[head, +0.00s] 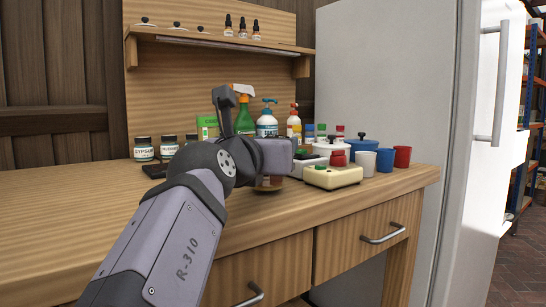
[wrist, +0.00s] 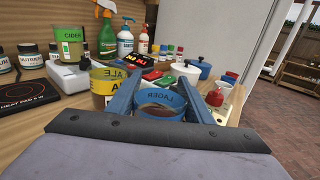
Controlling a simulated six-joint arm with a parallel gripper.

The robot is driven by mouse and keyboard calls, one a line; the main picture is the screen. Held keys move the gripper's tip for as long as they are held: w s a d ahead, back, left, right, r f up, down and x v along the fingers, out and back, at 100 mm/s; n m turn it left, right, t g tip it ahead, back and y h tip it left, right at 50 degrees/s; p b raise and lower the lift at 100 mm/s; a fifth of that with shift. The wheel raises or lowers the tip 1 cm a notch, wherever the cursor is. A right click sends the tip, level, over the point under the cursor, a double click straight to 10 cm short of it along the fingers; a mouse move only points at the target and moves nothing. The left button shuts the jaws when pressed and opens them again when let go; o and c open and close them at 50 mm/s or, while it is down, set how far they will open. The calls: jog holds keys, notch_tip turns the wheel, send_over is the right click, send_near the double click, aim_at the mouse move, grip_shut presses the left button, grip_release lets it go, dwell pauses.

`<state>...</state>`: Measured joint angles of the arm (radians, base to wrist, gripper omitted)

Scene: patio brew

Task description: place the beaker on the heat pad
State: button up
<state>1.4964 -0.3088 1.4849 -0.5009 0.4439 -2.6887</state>
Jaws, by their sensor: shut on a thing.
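My gripper (wrist: 159,80) is shut on a beaker with a blue rim marked LAGER (wrist: 162,107) in the wrist view, with one finger on each side. Brown liquid shows inside it. In the head view my gripper (head: 276,160) is over the middle of the bench, and only a brown part of the beaker (head: 268,184) shows beneath it. The heat pad (wrist: 22,93) is a dark flat slab at the left edge of the wrist view, apart from the gripper. Its dark edge also shows at the left in the head view (head: 154,170).
A yellow ALE beaker (wrist: 102,88) stands close by the left finger. A green CIDER beaker (wrist: 70,45) stands behind. A cream box with buttons (head: 332,177), mugs (head: 402,156) and bottles (head: 267,122) crowd the right and back. The bench's left (head: 60,200) is clear.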

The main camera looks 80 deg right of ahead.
aim_at(263, 189)
jog(key=shift+f, duration=0.15)
jog(key=shift+f, duration=0.15)
jog(key=o, duration=1.2)
jog(key=shift+a+b, duration=0.15)
jog(key=shift+b, duration=0.35)
jog(key=a+b, duration=0.2)
jog(key=b, duration=0.1)
jog(key=a+b, duration=0.1)
jog(key=shift+w+f+b, duration=0.25)
jog(key=shift+b, duration=0.05)
jog(key=shift+w+a+b, duration=0.2)
jog(key=shift+a+b, duration=1)
jog(key=shift+o, duration=0.4)
jog(key=shift+w+a+r+b, duration=0.1)
jog(key=shift+a+r+b, duration=0.1)
jog(key=shift+a+b, duration=0.45)
